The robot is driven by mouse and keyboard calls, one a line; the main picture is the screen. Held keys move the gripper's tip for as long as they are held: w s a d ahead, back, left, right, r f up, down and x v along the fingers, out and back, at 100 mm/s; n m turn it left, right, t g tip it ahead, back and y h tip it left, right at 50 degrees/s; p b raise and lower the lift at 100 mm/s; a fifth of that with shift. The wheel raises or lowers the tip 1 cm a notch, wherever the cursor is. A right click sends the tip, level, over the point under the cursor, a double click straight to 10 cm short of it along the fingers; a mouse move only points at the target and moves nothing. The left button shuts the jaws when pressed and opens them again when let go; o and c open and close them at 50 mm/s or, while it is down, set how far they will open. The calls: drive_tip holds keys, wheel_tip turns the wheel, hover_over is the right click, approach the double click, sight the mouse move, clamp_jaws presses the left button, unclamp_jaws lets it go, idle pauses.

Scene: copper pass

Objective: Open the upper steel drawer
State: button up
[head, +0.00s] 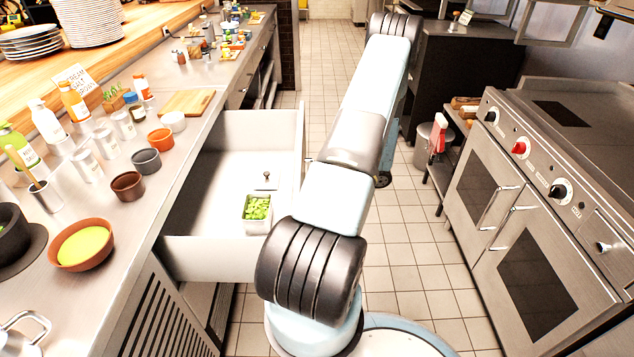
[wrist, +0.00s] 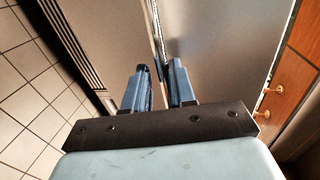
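The upper steel drawer (head: 220,259) is pulled out from under the counter at the left in the head view. Its pale inside shows, with a small tub of green pieces (head: 257,214) and a small dark-topped item (head: 265,181) in it. My arm crosses the middle of the head view and hides my gripper there. In the wrist view my gripper (wrist: 160,72) has its two blue fingers apart, with a visible gap between them. They point at a narrow upright edge or bar (wrist: 157,35) between steel panels. I cannot tell whether they touch it.
The counter (head: 185,150) holds several bottles, bowls and a cutting board (head: 187,103). A steel oven range (head: 520,200) stands at the right, with a bin (head: 430,143) beyond it. The tiled aisle (head: 410,240) between is mostly clear.

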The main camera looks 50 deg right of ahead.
drive_tip(key=shift+o, duration=1.1)
drive_tip(key=shift+r, duration=0.1)
drive_tip(key=shift+w, duration=0.1)
drive_tip(key=shift+d, duration=0.15)
drive_tip(key=v, duration=1.3)
drive_tip(key=shift+s+d, duration=0.15)
drive_tip(key=shift+s, duration=0.15)
